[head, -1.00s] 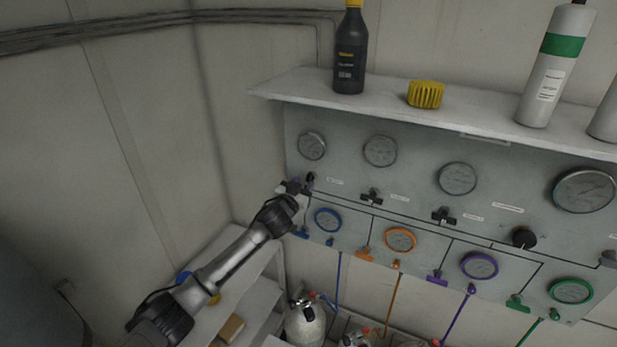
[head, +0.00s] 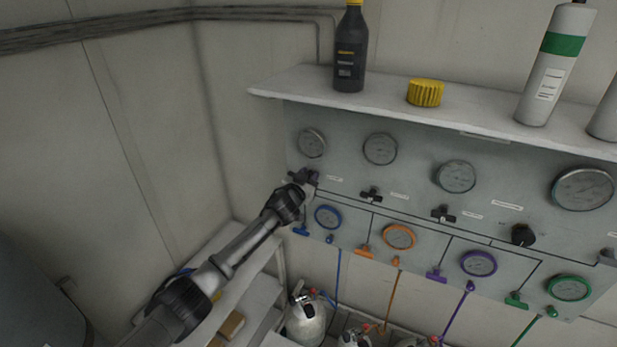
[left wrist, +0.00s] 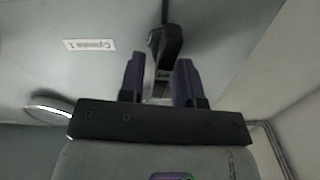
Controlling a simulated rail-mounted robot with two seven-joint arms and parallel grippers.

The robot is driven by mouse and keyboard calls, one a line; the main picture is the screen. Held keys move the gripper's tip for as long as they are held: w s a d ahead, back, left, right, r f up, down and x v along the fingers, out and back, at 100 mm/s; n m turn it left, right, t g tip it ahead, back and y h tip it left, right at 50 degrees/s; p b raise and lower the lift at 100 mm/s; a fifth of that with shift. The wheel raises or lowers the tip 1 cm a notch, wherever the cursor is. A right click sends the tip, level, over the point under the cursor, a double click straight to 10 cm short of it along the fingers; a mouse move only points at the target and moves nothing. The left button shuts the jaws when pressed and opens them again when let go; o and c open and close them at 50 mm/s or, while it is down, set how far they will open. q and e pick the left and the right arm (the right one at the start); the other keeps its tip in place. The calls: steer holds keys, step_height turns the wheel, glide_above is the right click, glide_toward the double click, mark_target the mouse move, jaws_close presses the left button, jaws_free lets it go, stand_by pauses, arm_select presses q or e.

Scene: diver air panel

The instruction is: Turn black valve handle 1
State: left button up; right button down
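Black valve handle 1 (left wrist: 167,45) is on the upper left of the grey panel, beside the "Cylinder 1" label (left wrist: 90,45), which appears upside down in the left wrist view. My left gripper (left wrist: 160,70) is at the handle, with its two purple-dark fingers apart and the handle's lever showing between and just beyond their tips. A narrow gap seems to show beside the lever, so I see no firm grip. In the head view the left gripper (head: 304,178) covers most of this handle. My right gripper is in neither view.
Below is the blue-rimmed gauge (head: 328,217) with a blue handle (head: 300,231). A similar black valve handle (head: 371,195) sits to the right. Gas cylinders (head: 305,320) stand below.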

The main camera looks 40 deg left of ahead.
arm_select(q)
jaws_close()
steer(key=m, duration=0.4)
steer(key=shift+d, duration=0.25)
steer(key=m, duration=0.4)
steer(key=f+m, duration=0.1)
steer(key=m, duration=0.7)
steer(key=shift+w+d+f+p, duration=0.15)
steer(key=shift+d+p, duration=0.15)
steer(key=shift+d, duration=0.05)
steer(key=shift+m, duration=0.3)
